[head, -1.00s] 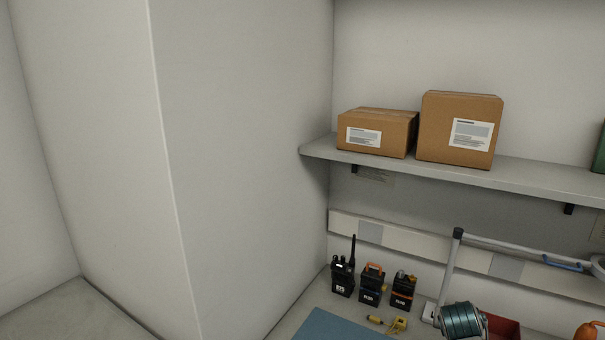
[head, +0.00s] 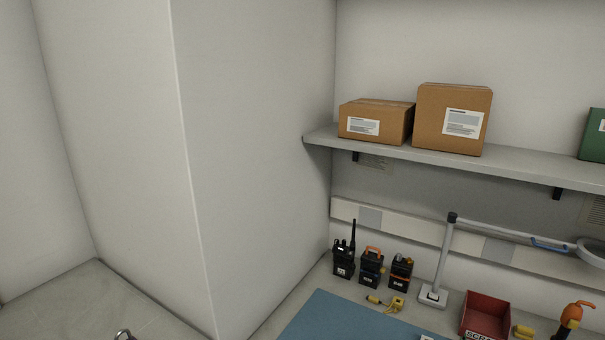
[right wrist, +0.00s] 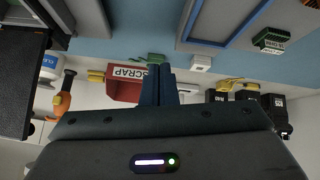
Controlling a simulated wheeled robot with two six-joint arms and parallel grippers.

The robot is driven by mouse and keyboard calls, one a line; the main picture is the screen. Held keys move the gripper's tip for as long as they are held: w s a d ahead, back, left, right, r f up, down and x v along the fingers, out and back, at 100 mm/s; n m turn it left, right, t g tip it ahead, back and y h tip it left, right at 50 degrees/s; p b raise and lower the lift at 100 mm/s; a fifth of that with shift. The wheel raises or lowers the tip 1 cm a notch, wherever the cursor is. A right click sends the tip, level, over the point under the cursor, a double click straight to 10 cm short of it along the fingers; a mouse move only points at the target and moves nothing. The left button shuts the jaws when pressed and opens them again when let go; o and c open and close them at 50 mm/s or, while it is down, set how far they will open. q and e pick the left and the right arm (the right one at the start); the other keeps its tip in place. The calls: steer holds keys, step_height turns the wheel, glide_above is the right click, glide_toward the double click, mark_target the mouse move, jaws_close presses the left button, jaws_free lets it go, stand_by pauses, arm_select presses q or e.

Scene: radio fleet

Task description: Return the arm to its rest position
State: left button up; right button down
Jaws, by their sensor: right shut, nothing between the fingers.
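My right gripper (right wrist: 158,82) shows in the right wrist view, with its dark blue fingers pressed together and nothing between them. It appears in front of the red scrap bin (right wrist: 121,91); I cannot tell the distance. No arm or gripper of mine can be made out in the head view. My left gripper is in neither view.
Black radios and battery packs (head: 371,268) stand at the back of the bench, left of a lamp stand (head: 437,285). A blue mat (head: 335,318) lies in front. The red bin (head: 486,312) is at right. Boxes (head: 452,118) sit on a shelf (head: 520,165).

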steer(key=s+a+f+n, duration=0.1)
steer(key=s, duration=0.4)
steer(key=s+a+f+g+y, duration=0.1)
steer(key=s+a, duration=0.1)
steer(key=s, duration=0.3)
steer(key=s+a+f+n, duration=0.1)
steer(key=s+f, duration=0.1)
steer(key=s, duration=0.3)
steer(key=shift+a+n+g+y, duration=0.3)
steer(key=shift+a+y, duration=0.1)
steer(key=s+a+r+n+g+y, duration=0.15)
steer(key=s+a, duration=0.25)
steer(key=s, duration=1)
step_height(320, 180, down, 30)
steer(key=w+d+f+g+b, duration=0.1)
steer(key=d+b, duration=0.1)
steer(key=d, duration=0.1)
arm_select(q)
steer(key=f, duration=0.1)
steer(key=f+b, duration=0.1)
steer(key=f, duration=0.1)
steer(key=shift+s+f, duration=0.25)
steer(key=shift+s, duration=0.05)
arm_select(e)
steer(key=s+d+f+g, duration=0.1)
steer(key=s+f, duration=1.8)
steer(key=f, duration=0.3)
steer(key=shift+s+f, duration=0.15)
steer(key=shift+f, duration=0.05)
